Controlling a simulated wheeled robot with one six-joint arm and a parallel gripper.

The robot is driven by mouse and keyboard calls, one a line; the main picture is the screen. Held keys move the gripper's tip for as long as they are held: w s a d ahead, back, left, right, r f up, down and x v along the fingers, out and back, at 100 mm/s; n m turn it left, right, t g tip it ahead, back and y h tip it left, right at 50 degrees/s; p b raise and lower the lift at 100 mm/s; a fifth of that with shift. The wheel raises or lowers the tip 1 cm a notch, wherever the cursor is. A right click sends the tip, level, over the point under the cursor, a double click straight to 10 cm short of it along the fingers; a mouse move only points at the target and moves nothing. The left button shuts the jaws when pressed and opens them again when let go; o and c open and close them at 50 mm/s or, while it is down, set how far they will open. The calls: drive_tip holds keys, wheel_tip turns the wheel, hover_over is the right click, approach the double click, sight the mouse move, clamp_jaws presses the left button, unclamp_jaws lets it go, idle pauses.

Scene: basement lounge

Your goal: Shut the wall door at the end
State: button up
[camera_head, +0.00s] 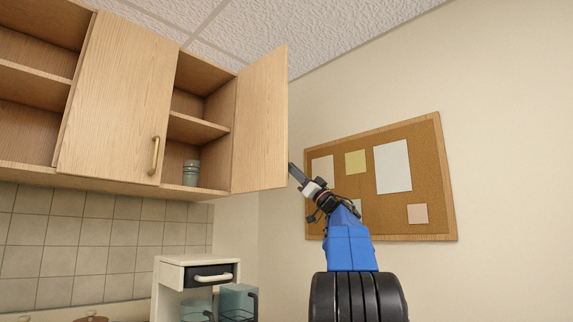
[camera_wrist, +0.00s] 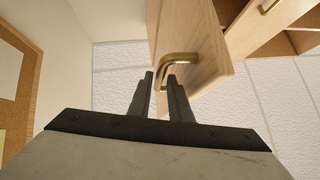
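The end wall-cabinet door (camera_head: 260,120) is pale wood and stands swung open at the right end of the cabinet row. In the head view I see its inner face; its handle is hidden there. The wrist view shows the door (camera_wrist: 205,50) with a bent brass handle (camera_wrist: 180,58). My gripper (camera_head: 294,172) is at the door's lower right edge. In the wrist view, my gripper's fingers (camera_wrist: 161,76) are apart, with part of the handle showing between or just beyond their tips. I cannot tell whether they touch it.
A neighbouring cabinet door (camera_head: 118,95) hangs left of the end compartment, which holds a grey-green stack (camera_head: 191,173). A corkboard (camera_head: 432,180) with papers is on the right wall. A white drawer unit (camera_head: 172,276) stands below.

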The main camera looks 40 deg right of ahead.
drive_tip(key=shift+x, duration=1.65)
clamp_jaws()
drive_tip(key=shift+a, duration=0.1)
